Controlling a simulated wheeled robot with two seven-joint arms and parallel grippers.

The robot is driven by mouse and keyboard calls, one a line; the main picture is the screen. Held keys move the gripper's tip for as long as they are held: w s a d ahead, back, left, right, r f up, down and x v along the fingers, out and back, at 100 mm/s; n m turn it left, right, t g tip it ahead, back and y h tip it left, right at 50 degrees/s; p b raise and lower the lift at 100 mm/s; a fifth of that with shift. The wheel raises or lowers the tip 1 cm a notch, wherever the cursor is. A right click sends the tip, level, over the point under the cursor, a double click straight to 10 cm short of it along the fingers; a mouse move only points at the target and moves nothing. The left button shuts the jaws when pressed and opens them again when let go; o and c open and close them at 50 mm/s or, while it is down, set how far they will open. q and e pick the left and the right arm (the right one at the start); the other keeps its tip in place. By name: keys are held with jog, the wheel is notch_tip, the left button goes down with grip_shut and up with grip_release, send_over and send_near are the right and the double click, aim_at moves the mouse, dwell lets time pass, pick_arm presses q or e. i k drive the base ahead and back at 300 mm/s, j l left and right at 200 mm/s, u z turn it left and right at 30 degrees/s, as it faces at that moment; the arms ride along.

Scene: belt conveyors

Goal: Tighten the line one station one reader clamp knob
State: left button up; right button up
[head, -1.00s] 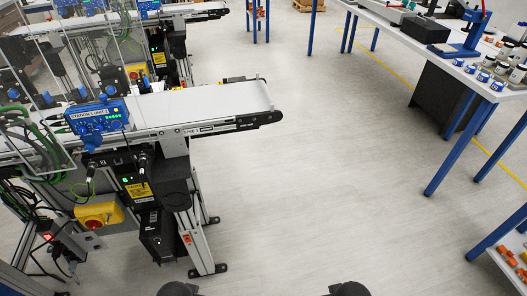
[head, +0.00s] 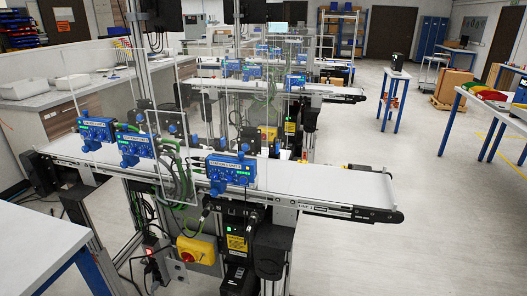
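A near belt conveyor (head: 320,178) runs across the middle of the head view, with a small line label on its side rail too blurred to read surely. Three blue reader units stand along it: a right one (head: 231,169), a middle one (head: 134,146) and a left one (head: 97,129). Their station labels are too small to read surely. A blue knob-like part (head: 217,187) shows at the lower left of the right unit. I cannot tell which knob is the clamp knob of station one. Neither of my grippers is in view.
A clear panel and green cables stand around the units. A yellow box with a red knob (head: 196,250) hangs below the belt. A second conveyor (head: 310,90) runs behind. A white table (head: 35,245) is at the lower left. The floor (head: 430,200) at right is open.

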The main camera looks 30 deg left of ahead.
aim_at(213, 193)
jog(key=u, duration=1.25)
